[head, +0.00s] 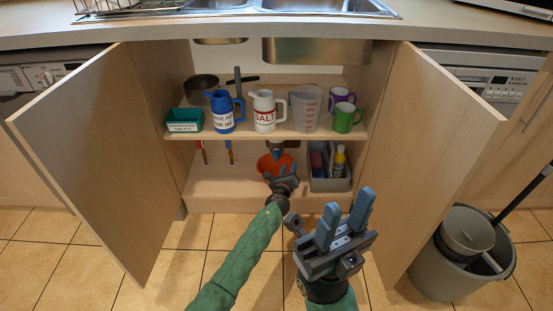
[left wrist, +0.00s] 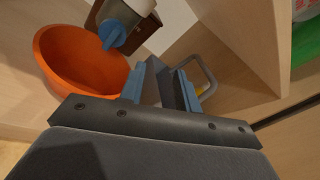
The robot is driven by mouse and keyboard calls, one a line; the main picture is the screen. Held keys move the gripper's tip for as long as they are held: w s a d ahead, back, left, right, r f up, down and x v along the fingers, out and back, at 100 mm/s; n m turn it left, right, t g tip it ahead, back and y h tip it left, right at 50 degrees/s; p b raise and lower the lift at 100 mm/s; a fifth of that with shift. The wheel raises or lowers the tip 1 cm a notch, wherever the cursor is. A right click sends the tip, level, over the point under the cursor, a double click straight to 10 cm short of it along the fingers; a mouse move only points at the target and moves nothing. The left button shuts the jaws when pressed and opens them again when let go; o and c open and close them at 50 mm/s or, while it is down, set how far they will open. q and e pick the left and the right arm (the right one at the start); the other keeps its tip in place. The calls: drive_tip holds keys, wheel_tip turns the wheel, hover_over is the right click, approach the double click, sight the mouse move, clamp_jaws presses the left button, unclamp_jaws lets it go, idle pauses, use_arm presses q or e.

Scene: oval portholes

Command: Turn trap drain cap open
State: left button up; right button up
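The trap drain cap (left wrist: 112,33) is a blue winged piece on the grey trap body (left wrist: 122,14), above an orange bowl (left wrist: 85,65) in the left wrist view. In the head view the trap (head: 275,148) hangs under the shelf, and the cap cannot be made out. The orange bowl (head: 268,162) is partly hidden behind my left gripper (head: 281,174). My right gripper (head: 346,208) is open and empty in front of the cupboard.
The shelf (head: 265,132) above holds jugs, mugs, a pan and a teal box. Open doors (head: 100,160) (head: 430,150) flank the cupboard. A grey bucket (head: 460,265) stands at right.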

sight(277, 156)
use_arm(q)
drive_tip(key=a+f+m+y, duration=0.2)
drive_tip(key=a+m+y, duration=0.2)
drive_tip(key=a, duration=0.1)
drive_tip(key=shift+t, duration=0.3)
drive_tip(key=shift+w+d+b, duration=0.1)
drive_tip(key=shift+w+b, duration=1.35)
drive_tip(key=shift+w, duration=2.7)
clamp_jaws()
